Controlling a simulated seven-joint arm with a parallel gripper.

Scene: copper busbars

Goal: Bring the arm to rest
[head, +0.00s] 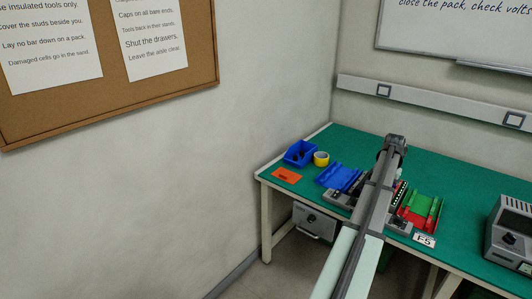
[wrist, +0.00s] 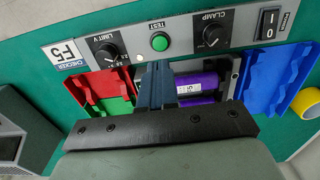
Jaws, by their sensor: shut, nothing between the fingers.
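My gripper (wrist: 157,74) shows in the wrist view with its blue-grey fingers together and nothing between them. It is over the grey checker panel (wrist: 135,55), which carries dials, a green test button and a power switch. A purple cell (wrist: 197,88) lies in the checker beside the fingers; I cannot tell whether they touch anything. In the head view my arm (head: 375,195) reaches out over the green table (head: 465,180) and covers most of the checker. The gripper itself is hidden there.
A red and green tray (head: 420,211) is right of my arm, a blue tray (head: 340,177) left. A blue bin (head: 299,153), yellow tape roll (head: 321,159) and orange card (head: 287,175) lie farther left. A grey instrument (head: 511,232) stands at the right edge.

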